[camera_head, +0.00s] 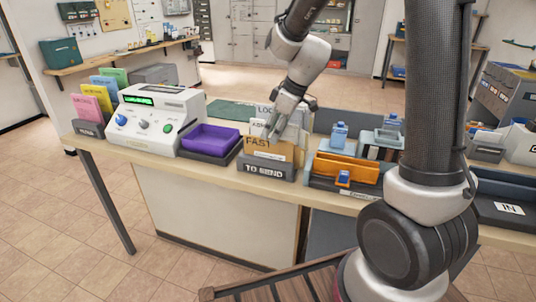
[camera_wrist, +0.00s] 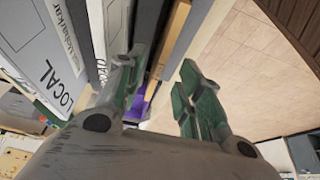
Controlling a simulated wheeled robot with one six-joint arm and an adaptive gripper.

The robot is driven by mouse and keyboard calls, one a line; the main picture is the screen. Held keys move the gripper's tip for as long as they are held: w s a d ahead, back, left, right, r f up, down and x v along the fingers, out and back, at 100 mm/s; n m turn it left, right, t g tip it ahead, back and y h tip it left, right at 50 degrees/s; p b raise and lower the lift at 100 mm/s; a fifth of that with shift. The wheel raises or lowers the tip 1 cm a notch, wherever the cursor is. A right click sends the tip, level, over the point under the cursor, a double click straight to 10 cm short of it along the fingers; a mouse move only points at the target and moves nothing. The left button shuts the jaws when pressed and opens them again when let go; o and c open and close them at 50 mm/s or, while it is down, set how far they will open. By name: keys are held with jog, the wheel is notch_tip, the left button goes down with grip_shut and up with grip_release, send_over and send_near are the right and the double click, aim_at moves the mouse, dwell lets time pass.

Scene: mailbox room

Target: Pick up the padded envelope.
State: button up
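A tan envelope marked FAST (camera_head: 258,149), which looks like the padded envelope, stands upright in the dark TO SEND holder (camera_head: 266,171) on the counter. My gripper (camera_head: 275,130) is just above the holder, pointing down, and partly hides the mail there. In the wrist view my gripper (camera_wrist: 164,62) is open, its green-padded fingers apart. A tan edge (camera_wrist: 176,28), probably this envelope, shows between the fingertips. I cannot tell whether either finger touches it.
A purple tray (camera_head: 211,139) and a white machine with knobs (camera_head: 152,118) stand left of the holder. An orange tray (camera_head: 345,167) and blue bottles (camera_head: 338,135) stand to the right. Clear floor (camera_wrist: 265,75) lies beyond the counter's edge in the wrist view.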

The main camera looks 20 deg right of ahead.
aim_at(268, 153)
jog(key=shift+x, duration=1.4)
jog(key=shift+d, duration=0.1)
jog(key=shift+f, duration=0.1)
jog(key=shift+c, duration=0.2)
grip_shut()
